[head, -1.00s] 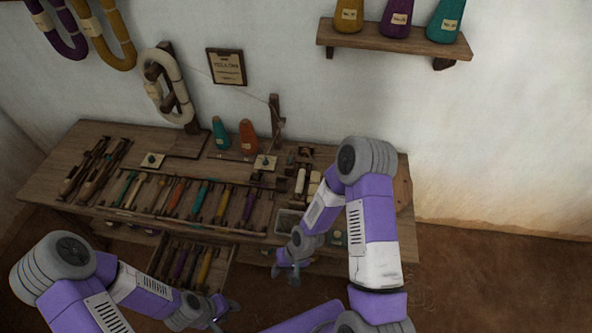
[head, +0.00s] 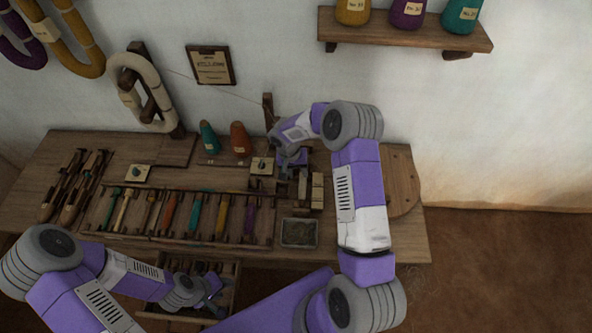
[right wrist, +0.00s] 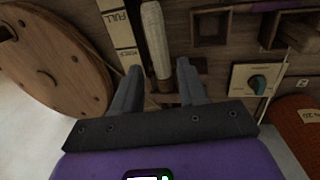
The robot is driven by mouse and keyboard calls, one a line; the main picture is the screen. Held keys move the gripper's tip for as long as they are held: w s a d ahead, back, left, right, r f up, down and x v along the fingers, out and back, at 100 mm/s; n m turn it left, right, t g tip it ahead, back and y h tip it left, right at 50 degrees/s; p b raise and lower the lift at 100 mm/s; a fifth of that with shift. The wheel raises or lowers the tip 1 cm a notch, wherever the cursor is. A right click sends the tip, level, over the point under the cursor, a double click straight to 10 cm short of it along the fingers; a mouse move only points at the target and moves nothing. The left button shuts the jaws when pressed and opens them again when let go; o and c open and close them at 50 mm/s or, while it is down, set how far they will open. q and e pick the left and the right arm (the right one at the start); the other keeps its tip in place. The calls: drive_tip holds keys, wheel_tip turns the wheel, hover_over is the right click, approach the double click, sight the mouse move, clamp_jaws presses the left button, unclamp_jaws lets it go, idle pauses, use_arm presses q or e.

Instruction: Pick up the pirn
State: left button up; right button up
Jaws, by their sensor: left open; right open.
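A cream-wound pirn (right wrist: 154,38) lies in a dark wooden holder in the right wrist view, beside pale strips, one marked FULL (right wrist: 116,20). My right gripper (right wrist: 159,72) is open, with one finger on each side of the pirn's near end; I cannot tell whether they touch it. In the head view my right gripper (head: 291,160) is over the back right of the bench, and I cannot make out the pirn clearly there. My left gripper (head: 216,296) is open and empty in front of the bench, by the drawer.
A tray of several coloured bobbins (head: 196,215) fills the middle of the bench (head: 60,150). A grey bin (head: 299,232) and a round wooden disc (head: 402,180) stand at the right. Teal (head: 209,138) and orange (head: 240,139) cones stand behind. An open drawer (head: 232,268) juts out below.

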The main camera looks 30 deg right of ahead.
sight(302, 183)
drive_tip(key=f, duration=0.2)
drive_tip(key=d+f, duration=0.1)
drive_tip(key=f, duration=0.1)
drive_tip(key=s+f+b, duration=0.1)
drive_tip(key=f, duration=0.2)
drive_tip(key=shift+d, duration=0.15)
drive_tip(key=shift+w, duration=0.1)
drive_tip(key=shift+c, duration=0.2)
clamp_jaws()
